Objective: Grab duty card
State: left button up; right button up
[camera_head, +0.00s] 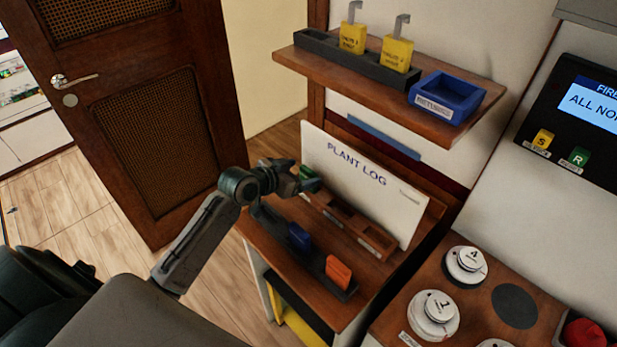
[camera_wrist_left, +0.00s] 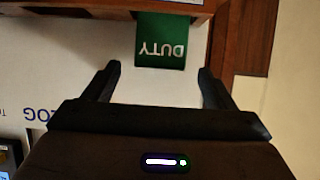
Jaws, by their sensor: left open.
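The green duty card (camera_wrist_left: 161,45) shows in the left wrist view, its white DUTY lettering upside down, sticking out from a wooden edge. My left gripper (camera_wrist_left: 160,75) is open, with the card between and just beyond its two fingertips. In the head view my left gripper (camera_head: 306,178) is at the left end of the plant log board, beside a small green patch that is mostly hidden by the gripper. The fingers do not visibly touch the card. My right gripper is not in view.
The white PLANT LOG board (camera_head: 362,190) stands close to my left gripper. A blue card (camera_head: 299,236) and an orange card (camera_head: 338,271) stand in a dark rack below. A shelf (camera_head: 310,65) with yellow tags and a blue tray (camera_head: 447,97) overhangs behind.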

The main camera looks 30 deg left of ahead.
pick_arm(q)
jog(key=shift+w+d+f, duration=0.2)
jog(key=shift+w+f, duration=0.15)
jog(key=shift+w, duration=0.2)
jog(key=shift+c, duration=0.9)
jog(key=c, duration=0.9)
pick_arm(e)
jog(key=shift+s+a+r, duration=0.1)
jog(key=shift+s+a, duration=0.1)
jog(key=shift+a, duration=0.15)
pick_arm(q)
jog(key=shift+r, duration=0.1)
jog(key=shift+r, duration=0.4)
notch_tip(320, 180, up, 2)
jog(key=shift+r+b, duration=0.2)
jog(key=shift+b, duration=0.6)
jog(key=s+a+r, duration=0.1)
jog(key=s+a, duration=0.2)
jog(key=a, duration=0.4)
jog(key=s+a+b, duration=0.1)
jog(key=s+a, duration=0.3)
jog(key=a, duration=0.3)
jog(key=shift+s+r, duration=0.25)
jog(key=shift+r, duration=0.1)
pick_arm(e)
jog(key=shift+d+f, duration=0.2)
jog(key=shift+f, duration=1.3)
